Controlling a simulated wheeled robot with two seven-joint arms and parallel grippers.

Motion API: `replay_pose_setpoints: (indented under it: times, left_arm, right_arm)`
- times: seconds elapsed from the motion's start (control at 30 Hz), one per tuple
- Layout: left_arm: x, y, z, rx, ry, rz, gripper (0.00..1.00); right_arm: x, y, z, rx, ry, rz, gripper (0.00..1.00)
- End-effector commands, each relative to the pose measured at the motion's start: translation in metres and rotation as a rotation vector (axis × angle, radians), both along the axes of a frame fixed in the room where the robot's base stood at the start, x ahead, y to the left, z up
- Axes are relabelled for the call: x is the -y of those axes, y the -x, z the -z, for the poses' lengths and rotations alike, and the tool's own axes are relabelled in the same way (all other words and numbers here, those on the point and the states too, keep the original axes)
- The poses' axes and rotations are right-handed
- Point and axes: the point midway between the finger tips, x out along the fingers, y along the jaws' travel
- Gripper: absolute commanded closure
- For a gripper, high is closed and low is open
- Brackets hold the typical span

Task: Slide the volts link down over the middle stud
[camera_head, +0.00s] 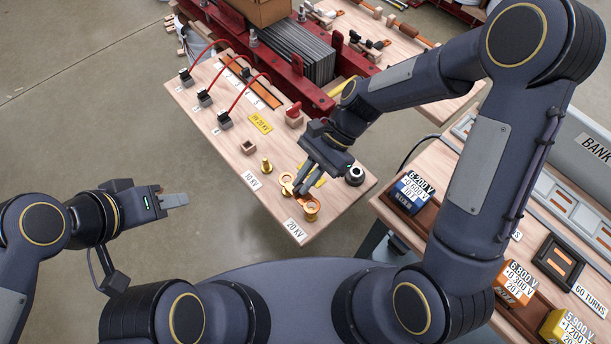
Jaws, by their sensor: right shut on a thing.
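The volts link (302,198), a short copper piece with ring-like ends, is at the front of the wooden board (232,158). My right gripper (302,188) is shut on it from above, and its fingers hide part of it. One ring end is around or over the middle stud (287,185); I cannot tell how far down it sits. The other end is by the front brass stud (311,213), near the 20 KV label. Another brass stud (266,165) stands bare behind, near the 10 KV label. My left gripper (176,200) is off the board, over the floor, apparently empty; its finger gap is unclear.
A dark round knob (355,175) stands right of my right gripper. The right bench holds a blue block (410,193).

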Motion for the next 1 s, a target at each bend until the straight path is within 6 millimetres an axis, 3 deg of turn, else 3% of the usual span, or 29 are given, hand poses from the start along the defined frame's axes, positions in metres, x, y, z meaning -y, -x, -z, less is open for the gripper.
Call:
replay_pose_setpoints:
  times: [1.0]
  left_arm:
    - [0.000, 0.000, 0.012, 0.000, 0.000, 0.000, 0.64]
  right_arm:
    - [0.000, 0.000, 0.018, -0.002, 0.000, 0.000, 1.00]
